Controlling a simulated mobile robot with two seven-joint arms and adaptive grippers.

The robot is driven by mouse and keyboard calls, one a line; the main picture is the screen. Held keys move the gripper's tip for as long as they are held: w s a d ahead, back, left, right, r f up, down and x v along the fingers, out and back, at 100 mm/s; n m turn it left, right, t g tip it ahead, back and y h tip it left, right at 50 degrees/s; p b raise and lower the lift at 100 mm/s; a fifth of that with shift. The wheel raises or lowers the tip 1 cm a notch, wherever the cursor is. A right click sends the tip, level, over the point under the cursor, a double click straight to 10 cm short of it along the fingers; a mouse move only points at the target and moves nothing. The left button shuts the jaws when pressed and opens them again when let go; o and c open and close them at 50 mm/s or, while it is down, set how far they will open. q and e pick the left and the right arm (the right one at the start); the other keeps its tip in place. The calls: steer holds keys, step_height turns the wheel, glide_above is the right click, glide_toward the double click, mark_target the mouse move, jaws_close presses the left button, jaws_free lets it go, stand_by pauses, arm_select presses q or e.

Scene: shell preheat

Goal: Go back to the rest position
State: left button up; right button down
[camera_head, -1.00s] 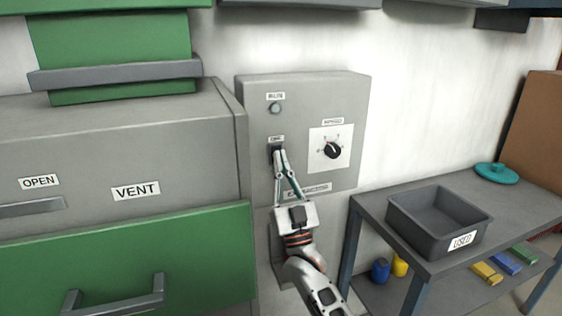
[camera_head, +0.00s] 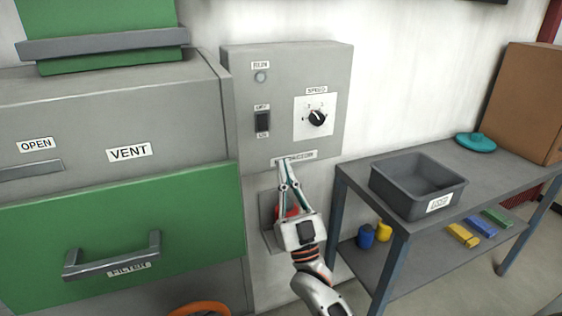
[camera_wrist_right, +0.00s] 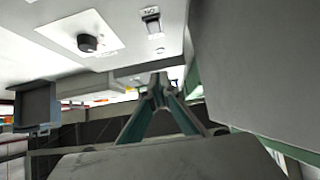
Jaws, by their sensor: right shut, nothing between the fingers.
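My right gripper (camera_head: 283,163) is in front of the lower edge of the grey control panel (camera_head: 240,110), its fingertips together and empty. In the right wrist view the closed fingertips (camera_wrist_right: 159,82) also show with nothing between them. The panel carries a black rocker switch (camera_head: 263,121), a RUN lamp (camera_head: 261,77) and a black SPEED knob (camera_head: 317,117). The gripper appears below the rocker switch and apart from it. The switch (camera_wrist_right: 152,25) and knob (camera_wrist_right: 87,43) also show in the right wrist view. My left gripper is not in view.
A green drawer (camera_head: 60,235) with a protruding handle (camera_head: 112,255) is at the left. A grey table (camera_head: 500,165) with a grey bin (camera_head: 385,195) is at the right. A red object (camera_head: 291,211) on the wall is partly hidden behind my right gripper.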

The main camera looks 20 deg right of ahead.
stand_by(0.4)
steer(key=s+a+f+n+g+y, duration=0.1)
steer(key=s+f+g, duration=0.2)
steer(key=f, duration=0.6)
steer(key=s+f+n+g+y, duration=0.1)
steer(key=s+f+g, duration=0.25)
steer(key=f, duration=0.55)
steer(key=s+a+f+n+g+y, duration=0.15)
steer(key=f+g, duration=0.25)
steer(key=f, duration=0.5)
steer(key=s+d+f+g+h, duration=0.2)
steer(key=s+f+g, duration=0.5)
steer(key=s+f, duration=0.9)
steer(key=shift+s+f, duration=0.35)
steer(key=shift+s, duration=0.6)
